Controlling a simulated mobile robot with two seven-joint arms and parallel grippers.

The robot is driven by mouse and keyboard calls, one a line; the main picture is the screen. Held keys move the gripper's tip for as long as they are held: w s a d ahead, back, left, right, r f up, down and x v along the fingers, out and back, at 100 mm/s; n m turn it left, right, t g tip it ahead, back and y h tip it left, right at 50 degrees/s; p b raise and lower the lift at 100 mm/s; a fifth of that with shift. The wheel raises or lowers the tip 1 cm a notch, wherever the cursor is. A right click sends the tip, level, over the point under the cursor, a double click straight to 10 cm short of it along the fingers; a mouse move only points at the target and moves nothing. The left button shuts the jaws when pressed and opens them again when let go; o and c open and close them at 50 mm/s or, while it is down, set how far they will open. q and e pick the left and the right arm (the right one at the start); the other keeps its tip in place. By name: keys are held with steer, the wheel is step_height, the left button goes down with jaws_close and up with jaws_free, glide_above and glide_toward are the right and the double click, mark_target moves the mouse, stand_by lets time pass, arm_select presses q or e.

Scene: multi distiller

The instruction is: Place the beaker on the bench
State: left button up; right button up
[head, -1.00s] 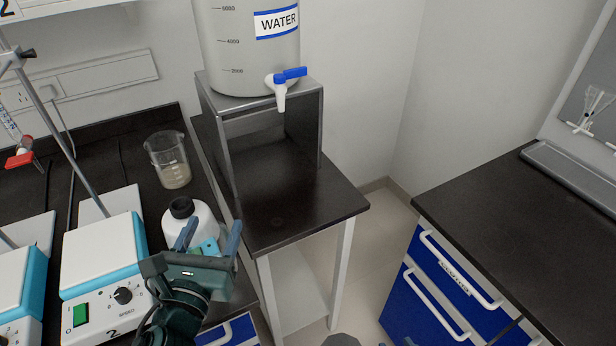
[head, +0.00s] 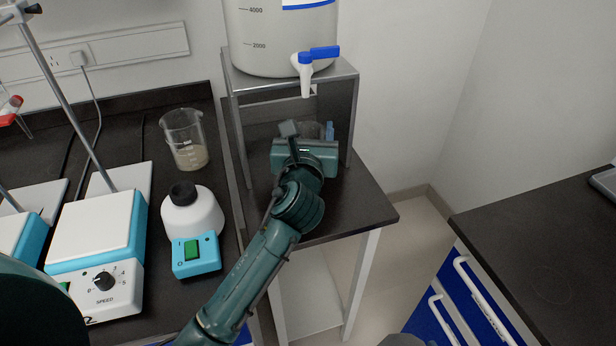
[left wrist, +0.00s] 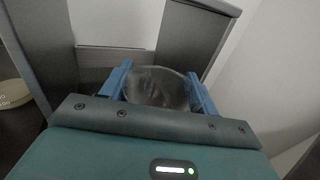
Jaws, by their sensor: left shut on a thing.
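My left gripper (head: 309,130) is on the stand's lower shelf area, below the water tap. In the left wrist view it (left wrist: 160,90) is shut on a clear beaker (left wrist: 156,85), with a blue finger on each side. In the head view the gripper mostly hides this beaker (head: 312,130). I cannot tell whether its base touches the surface. Another beaker (head: 186,145), with some pale contents, stands upright on the black bench (head: 140,135) at left. My right gripper is not in view.
The water tank (head: 275,45) with its blue-handled tap (head: 310,62) stands on a grey metal stand (head: 343,85). A white bottle (head: 193,215) with a black cap and a stirrer hotplate (head: 95,240) crowd the left bench.

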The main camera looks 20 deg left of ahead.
arm_select(q)
step_height(320, 180, down, 6)
steer(key=shift+f+b, duration=0.1)
steer(key=shift+b, duration=0.85)
steer(key=shift+f, duration=0.35)
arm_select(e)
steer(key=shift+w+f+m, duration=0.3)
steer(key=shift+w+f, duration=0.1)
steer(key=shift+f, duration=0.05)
arm_select(q)
steer(key=shift+f, duration=0.15)
steer(key=o, duration=1)
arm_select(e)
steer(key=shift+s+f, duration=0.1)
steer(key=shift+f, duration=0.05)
